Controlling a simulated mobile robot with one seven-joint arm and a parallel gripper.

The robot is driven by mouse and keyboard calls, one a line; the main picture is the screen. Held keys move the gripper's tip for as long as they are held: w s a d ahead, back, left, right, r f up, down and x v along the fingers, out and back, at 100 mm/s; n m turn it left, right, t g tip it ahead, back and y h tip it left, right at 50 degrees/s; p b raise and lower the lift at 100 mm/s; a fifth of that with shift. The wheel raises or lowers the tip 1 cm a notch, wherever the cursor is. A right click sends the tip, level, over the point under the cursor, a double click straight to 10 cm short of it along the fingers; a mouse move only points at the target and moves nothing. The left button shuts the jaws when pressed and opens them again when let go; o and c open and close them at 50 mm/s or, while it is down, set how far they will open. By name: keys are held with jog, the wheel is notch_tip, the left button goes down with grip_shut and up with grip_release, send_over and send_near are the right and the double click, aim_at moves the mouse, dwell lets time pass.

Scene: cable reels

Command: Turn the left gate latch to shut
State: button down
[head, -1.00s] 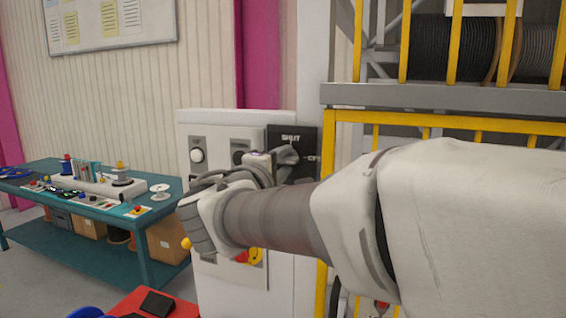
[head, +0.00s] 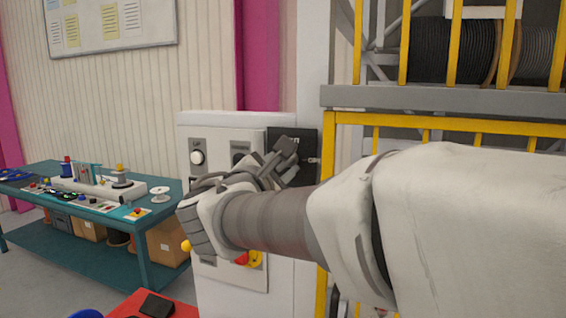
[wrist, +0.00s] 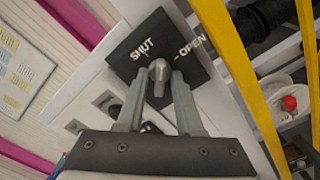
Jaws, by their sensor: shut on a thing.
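The gate latch is a grey lever (wrist: 158,74) on a black plate (wrist: 170,22) marked SHUT and OPEN. In the wrist view the lever sits between the two fingers of my gripper (wrist: 160,84), which is shut on it. The SHUT mark is just up-left of the lever's tip and the OPEN mark is up-right. In the head view my gripper (head: 283,158) is in front of the black plate (head: 308,142) and hides the lever and the SHUT mark. The lever's exact angle is hard to tell.
The plate is beside a white control cabinet (head: 212,128) with knobs and a red-yellow button (head: 250,259). Yellow gate bars (head: 325,150) stand to the right. A teal workbench (head: 150,215) is at left and a red surface (head: 180,309) lies low in front.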

jog(key=n+p, duration=0.2)
jog(key=n, duration=0.3)
jog(key=shift+r, duration=0.15)
jog(key=shift+n+p, duration=0.9)
jog(key=shift+n, duration=0.9)
jog(key=c, duration=0.9)
grip_release()
jog(key=shift+s, duration=0.1)
